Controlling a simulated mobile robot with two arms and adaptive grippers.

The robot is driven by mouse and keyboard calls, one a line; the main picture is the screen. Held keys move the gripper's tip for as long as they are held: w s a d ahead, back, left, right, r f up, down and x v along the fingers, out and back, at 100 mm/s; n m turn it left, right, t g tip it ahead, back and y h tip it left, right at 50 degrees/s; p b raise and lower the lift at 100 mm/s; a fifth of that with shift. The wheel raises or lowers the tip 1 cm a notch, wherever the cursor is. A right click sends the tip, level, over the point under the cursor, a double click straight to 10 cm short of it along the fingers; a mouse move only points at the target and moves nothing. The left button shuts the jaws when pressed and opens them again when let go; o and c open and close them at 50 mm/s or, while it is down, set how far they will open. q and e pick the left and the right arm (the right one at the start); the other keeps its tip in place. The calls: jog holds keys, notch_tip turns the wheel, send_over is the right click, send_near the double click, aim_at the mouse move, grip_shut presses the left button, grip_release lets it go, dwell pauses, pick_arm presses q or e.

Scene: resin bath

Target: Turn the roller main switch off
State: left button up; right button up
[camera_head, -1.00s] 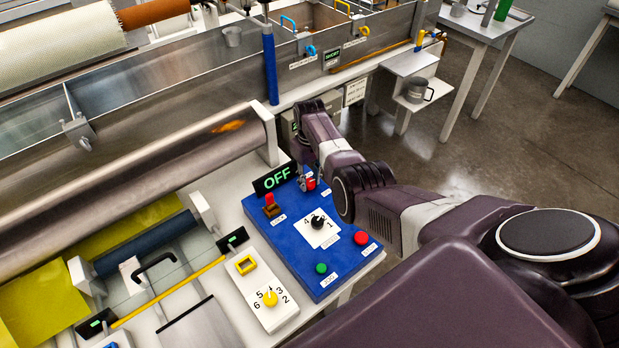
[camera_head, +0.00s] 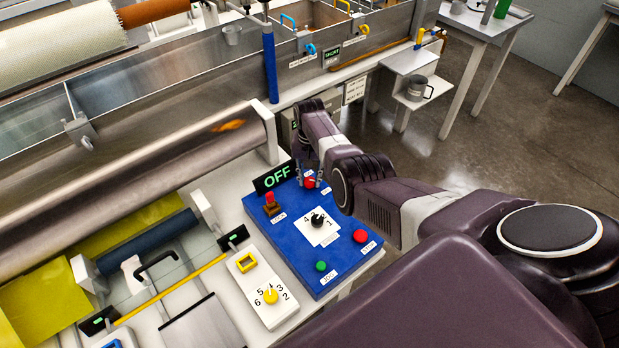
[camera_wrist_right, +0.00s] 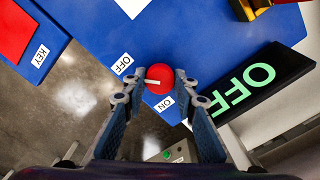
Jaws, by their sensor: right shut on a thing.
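The main switch is a small red round knob (camera_head: 309,183) at the far right corner of the blue control panel (camera_head: 290,237). In the right wrist view the red knob (camera_wrist_right: 160,77) has a white pointer mark on its left side, toward the OFF label (camera_wrist_right: 123,64); the ON label (camera_wrist_right: 166,104) lies below it. The display (camera_head: 274,177) beside the panel reads OFF in green. My right gripper (camera_head: 309,177) reaches down at the knob, with its two fingers (camera_wrist_right: 160,84) on either side of it, shut on it. My left gripper is out of view.
The panel also carries a red-topped switch (camera_head: 270,203), a black dial (camera_head: 317,220), a red button (camera_head: 361,236) and a green button (camera_head: 321,266). A metal roller (camera_head: 140,193) runs along the left. Open floor (camera_head: 440,140) lies to the right.

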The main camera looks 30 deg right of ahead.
aim_at(310, 181)
dwell(0.5)
jog(key=o, duration=1.2)
jog(key=shift+c, duration=0.2)
notch_tip(310, 181, up, 12)
jog(key=shift+s, duration=0.1)
